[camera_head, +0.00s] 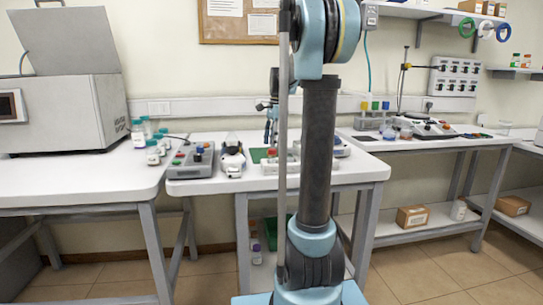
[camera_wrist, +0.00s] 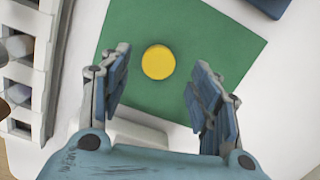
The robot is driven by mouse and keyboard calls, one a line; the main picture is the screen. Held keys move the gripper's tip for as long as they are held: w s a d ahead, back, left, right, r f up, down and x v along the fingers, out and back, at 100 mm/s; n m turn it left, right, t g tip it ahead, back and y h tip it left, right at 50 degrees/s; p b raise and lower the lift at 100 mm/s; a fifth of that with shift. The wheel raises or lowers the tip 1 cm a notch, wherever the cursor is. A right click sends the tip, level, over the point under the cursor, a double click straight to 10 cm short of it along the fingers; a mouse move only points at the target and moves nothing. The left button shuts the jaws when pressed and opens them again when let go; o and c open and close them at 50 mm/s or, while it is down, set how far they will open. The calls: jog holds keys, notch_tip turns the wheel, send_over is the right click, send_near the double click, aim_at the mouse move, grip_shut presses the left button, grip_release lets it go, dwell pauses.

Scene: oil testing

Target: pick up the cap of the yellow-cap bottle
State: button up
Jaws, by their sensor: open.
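The yellow cap (camera_wrist: 158,62) shows as a round disc on a green mat (camera_wrist: 210,40) in the wrist view. Any bottle under it is hidden from this angle. My gripper (camera_wrist: 158,82) is open, with one finger at the left and one at the right. The cap lies between and slightly beyond the fingertips, apart from both. In the head view, a bit of the green mat (camera_head: 258,155) shows on the middle table, and my arm hides much of the area around it; I cannot make out the yellow cap there.
A white rack (camera_wrist: 25,75) stands close to the left finger in the wrist view. In the head view, the middle table (camera_head: 215,186) also holds a grey device with knobs (camera_head: 190,160). A large grey machine (camera_head: 60,105) stands on the left table.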

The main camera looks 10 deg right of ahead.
jog(key=shift+s+a+f, duration=0.1)
jog(key=shift+a+f, duration=0.1)
jog(key=shift+f, duration=1.45)
jog(key=c, duration=0.8)
